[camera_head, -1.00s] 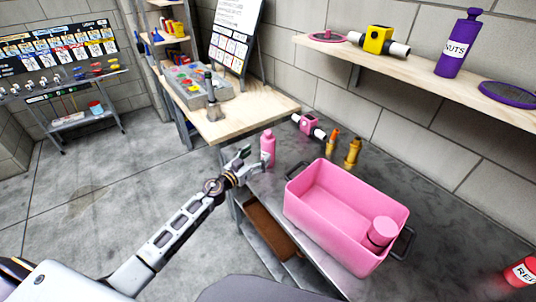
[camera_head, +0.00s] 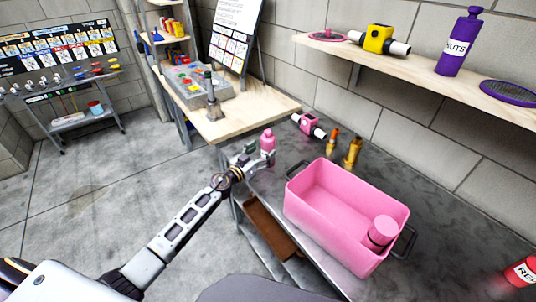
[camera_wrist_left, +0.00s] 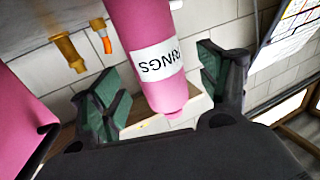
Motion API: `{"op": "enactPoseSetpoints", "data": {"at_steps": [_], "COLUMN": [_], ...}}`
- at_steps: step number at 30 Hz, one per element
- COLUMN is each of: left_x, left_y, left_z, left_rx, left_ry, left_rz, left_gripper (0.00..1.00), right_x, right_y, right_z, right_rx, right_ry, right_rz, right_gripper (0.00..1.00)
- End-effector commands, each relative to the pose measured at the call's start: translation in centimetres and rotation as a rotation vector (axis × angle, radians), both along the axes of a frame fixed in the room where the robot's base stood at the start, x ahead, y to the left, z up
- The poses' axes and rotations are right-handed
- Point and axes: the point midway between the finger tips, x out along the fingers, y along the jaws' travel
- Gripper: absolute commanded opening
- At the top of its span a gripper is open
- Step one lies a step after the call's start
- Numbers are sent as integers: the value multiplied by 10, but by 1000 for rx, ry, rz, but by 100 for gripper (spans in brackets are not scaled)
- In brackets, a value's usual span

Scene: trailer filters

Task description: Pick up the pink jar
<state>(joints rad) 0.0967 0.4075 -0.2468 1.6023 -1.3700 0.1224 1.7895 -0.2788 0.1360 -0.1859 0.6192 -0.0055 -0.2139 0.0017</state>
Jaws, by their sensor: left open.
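A pink jar (camera_head: 267,141) stands upright near the left edge of the dark workbench, behind the pink bin. In the left wrist view the jar (camera_wrist_left: 147,50) appears upside down, with a white label ending in "RINGS". My left gripper (camera_head: 258,157) is at the jar, its fingers spread. In the wrist view the green-padded fingers of the left gripper (camera_wrist_left: 165,92) stand on either side of the jar's upper part, with gaps visible. The jar's lower part is partly hidden by the gripper in the head view. My right gripper is not in view.
A pink bin (camera_head: 310,219) holding a pink canister (camera_head: 381,232) takes up the middle of the workbench (camera_head: 270,188). Orange (camera_head: 332,137) and yellow (camera_head: 353,150) fittings and a pink block with white ends (camera_head: 308,124) stand behind. A wooden shelf (camera_head: 420,78) hangs above.

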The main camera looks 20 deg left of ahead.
Motion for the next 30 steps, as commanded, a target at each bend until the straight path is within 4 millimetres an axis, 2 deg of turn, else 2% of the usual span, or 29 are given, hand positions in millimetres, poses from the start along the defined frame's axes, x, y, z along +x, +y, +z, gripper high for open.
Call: {"op": "enactPoseSetpoints", "data": {"at_steps": [9, 17, 30], "left_x": [24, 34, 34], "left_y": [-10, -14, -14], "left_z": [-3, -3, -2], "left_rx": [-1, -1, -1], "left_ry": [-2, -1, 0], "left_rz": [-1, -1, -1], "left_gripper": [76, 76, 76], "right_x": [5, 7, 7], "right_y": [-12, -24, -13], "right_z": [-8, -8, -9], "right_rx": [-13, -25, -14], "right_ry": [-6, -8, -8], "right_rz": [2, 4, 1], "right_gripper": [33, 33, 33]}}
